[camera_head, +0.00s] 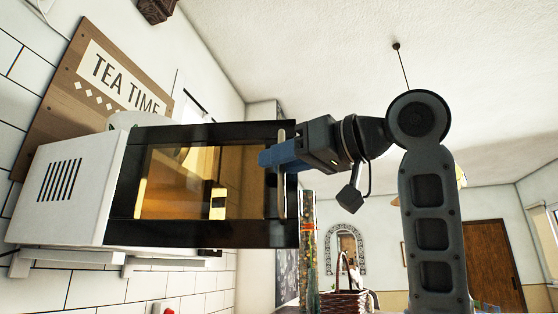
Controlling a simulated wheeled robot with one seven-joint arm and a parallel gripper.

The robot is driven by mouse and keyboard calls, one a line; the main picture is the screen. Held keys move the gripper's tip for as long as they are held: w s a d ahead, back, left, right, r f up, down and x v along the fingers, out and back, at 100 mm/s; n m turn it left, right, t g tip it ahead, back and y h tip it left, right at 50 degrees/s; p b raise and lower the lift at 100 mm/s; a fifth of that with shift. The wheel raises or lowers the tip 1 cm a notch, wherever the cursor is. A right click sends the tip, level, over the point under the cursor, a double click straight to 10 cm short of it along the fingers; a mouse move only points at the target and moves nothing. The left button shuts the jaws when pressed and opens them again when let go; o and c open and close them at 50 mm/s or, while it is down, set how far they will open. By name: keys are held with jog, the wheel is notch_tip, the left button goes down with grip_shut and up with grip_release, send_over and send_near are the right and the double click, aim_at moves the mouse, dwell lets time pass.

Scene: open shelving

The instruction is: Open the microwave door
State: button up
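The microwave has a white body (62,195) with vent slots on its side, and it fills the left middle of the head view. Its black-framed door (125,200) with amber glass shows no clear gap from the body. The upright metal handle (282,200) is along the door's right edge. My gripper (270,156) comes in from the right with its blue fingers at the handle's upper half. The near finger covers part of the handle. The far finger is not distinct, so I cannot tell whether the fingers are closed on the handle.
A white shelf (165,261) is under the microwave. A wooden "TEA TIME" sign (75,85) hangs on the tiled wall behind it. A tall patterned container (308,240) and a wicker basket (345,303) stand beyond the door's right edge. The room opens out at the right.

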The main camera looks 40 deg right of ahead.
jog(key=b+v, duration=0.1)
jog(key=v, duration=0.6)
jog(key=shift+s, duration=0.15)
dwell(0.4)
